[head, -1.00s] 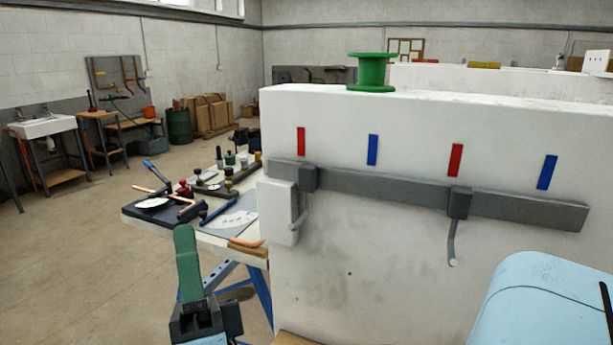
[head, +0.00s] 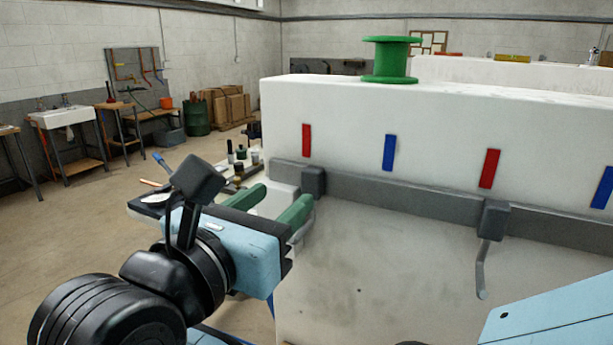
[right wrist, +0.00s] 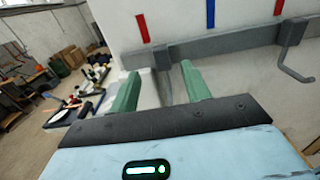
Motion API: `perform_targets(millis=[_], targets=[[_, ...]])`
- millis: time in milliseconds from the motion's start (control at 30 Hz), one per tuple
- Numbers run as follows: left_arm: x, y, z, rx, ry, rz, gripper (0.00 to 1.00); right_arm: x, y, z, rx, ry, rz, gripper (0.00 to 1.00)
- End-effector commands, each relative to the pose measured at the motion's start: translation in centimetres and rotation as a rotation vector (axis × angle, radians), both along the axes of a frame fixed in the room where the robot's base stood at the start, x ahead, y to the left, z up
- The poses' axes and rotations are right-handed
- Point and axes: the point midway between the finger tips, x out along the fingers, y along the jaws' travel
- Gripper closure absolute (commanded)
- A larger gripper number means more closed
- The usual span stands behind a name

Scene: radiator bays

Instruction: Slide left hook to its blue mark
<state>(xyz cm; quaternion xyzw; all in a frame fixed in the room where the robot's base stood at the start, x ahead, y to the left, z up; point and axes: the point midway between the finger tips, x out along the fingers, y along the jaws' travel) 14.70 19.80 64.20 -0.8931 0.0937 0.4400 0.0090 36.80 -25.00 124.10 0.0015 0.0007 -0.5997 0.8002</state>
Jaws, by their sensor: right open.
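The left hook (head: 314,181) hangs from a dark block on the grey rail (head: 400,194), under the left red mark (head: 306,140). The nearest blue mark (head: 389,152) is to its right on the white wall. My right gripper (head: 283,197) is open, its green fingers pointing at the wall by the left hook; the near finger partly hides the hook's stem. In the right wrist view the left hook (right wrist: 162,56) appears between the fingertips (right wrist: 160,76), with no clear contact. My left gripper is not in view.
The right hook (head: 493,220) hangs farther along the rail under another red mark (head: 489,168). A second blue mark (head: 603,188) is at the right edge. A green spool (head: 390,60) stands on the wall top. A cluttered workbench lies left of the wall.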

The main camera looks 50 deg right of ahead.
Motion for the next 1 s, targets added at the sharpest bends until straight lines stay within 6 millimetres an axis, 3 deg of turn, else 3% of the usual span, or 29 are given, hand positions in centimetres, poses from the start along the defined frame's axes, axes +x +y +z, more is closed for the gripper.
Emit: perform_targets(millis=[167, 600, 1000], targets=[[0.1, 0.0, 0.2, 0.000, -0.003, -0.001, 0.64, 0.2, -0.9, 0.0, -0.003, 0.000, -0.004, 0.53], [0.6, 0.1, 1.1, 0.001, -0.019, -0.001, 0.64, 1.8, -6.6, 0.1, -0.004, 0.001, -0.006, 0.53], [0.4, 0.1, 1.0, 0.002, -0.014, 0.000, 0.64, 2.1, -7.6, 0.0, -0.002, 0.001, -0.004, 0.53]])
